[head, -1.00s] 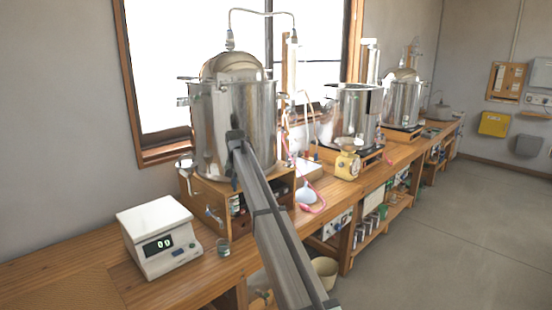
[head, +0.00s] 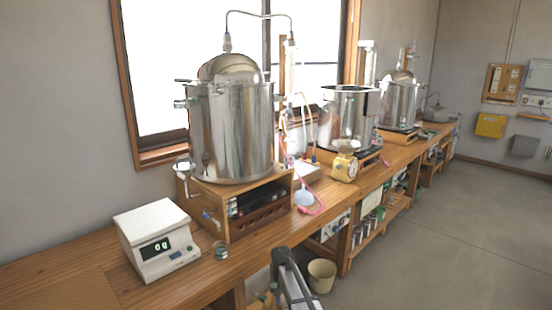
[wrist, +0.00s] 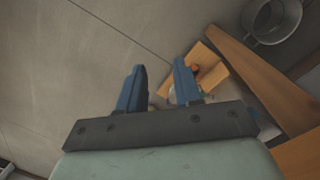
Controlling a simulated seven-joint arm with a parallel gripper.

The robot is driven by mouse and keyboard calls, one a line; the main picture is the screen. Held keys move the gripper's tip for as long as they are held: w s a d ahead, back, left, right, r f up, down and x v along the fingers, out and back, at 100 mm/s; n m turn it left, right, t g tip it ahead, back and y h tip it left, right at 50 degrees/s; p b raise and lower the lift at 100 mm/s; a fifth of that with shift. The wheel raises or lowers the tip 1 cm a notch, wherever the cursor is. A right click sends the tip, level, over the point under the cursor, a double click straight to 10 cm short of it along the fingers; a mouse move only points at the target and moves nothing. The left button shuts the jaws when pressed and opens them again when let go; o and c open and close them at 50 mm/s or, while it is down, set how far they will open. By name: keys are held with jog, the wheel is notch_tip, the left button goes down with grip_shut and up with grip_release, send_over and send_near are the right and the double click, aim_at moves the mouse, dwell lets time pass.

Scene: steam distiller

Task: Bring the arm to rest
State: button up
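My gripper (wrist: 160,86) shows in the wrist view with its two blue fingers apart and nothing between them. Behind the fingers are grey floor and some small blurred items on a wooden board. In the head view my arm stands low at the bottom centre, in front of the bench and clear of the large steel still pot (head: 231,132). The fingers cannot be made out there. The pot stands on a wooden box (head: 232,205) with its domed lid on and a pipe above it.
A beige bucket (head: 321,275) stands on the floor close to my arm. The floor (head: 450,240) at right is clear.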

jog(key=s+d+f+g, duration=0.1)
jog(key=s+d+f, duration=0.4)
jog(key=s+f, duration=0.6)
jog(key=s+d+f+g, duration=0.2)
jog(key=s+d+f, duration=0.3)
jog(key=s, duration=1)
jog(key=s+d+f+g, duration=0.1)
jog(key=s+d+f, duration=0.1)
jog(key=s, duration=1.2)
jog(key=s+d+f+g, duration=0.1)
jog(key=s+d+f, duration=0.1)
jog(key=s, duration=1.3)
jog(key=shift+s+f+g+y, duration=0.2)
jog(key=shift+f+g+y, duration=0.2)
jog(key=shift+f, duration=0.5)
